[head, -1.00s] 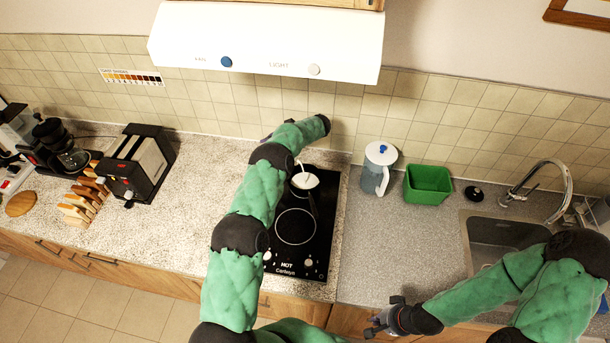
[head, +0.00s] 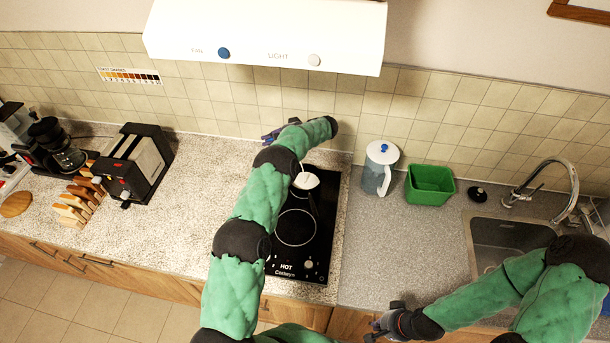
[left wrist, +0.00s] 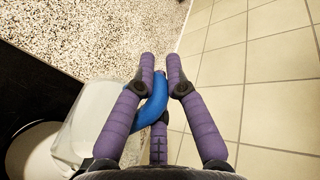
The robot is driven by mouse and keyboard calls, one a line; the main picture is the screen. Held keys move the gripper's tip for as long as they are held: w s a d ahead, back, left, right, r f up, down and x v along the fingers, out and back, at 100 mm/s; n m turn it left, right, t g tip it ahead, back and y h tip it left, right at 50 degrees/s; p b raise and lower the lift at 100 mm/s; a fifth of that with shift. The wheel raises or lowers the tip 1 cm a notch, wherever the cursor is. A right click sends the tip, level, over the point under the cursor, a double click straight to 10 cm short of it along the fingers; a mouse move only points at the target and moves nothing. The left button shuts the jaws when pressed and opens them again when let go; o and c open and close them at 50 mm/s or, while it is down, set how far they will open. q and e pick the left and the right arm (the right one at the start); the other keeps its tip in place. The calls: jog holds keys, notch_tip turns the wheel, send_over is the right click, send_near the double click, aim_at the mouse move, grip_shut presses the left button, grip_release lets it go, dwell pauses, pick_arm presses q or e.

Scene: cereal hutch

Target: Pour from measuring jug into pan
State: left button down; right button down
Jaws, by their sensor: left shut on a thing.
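My left gripper (head: 270,136) reaches over the back of the hob, partly hidden by its own arm in the head view. In the left wrist view its purple fingers (left wrist: 160,70) are shut on the blue handle of the clear measuring jug (left wrist: 88,122). The jug is hidden in the head view. The pan (head: 306,181) stands on the back of the black hob (head: 319,250) with white contents showing. A thin white stream runs down into it from beside my left arm. My right gripper (head: 383,322) is empty, fingers apart, near the counter's front edge.
A clear blender-like jug with white lid (head: 381,154) and a green tub (head: 429,184) stand right of the hob, before the sink (head: 510,236). A toaster (head: 135,165) and toast rack (head: 76,205) stand left. The range hood (head: 265,38) hangs above.

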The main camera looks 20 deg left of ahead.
pick_arm(q)
jog(key=shift+w+d+r+g+y+b, duration=0.25)
jog(key=shift+d+r+y+b, duration=0.5)
jog(key=shift+b, duration=0.85)
jog(key=shift+d+r+y+b, duration=0.25)
jog(key=shift+y+b, duration=0.2)
jog(key=shift+b, duration=0.35)
jog(key=shift+d, duration=0.15)
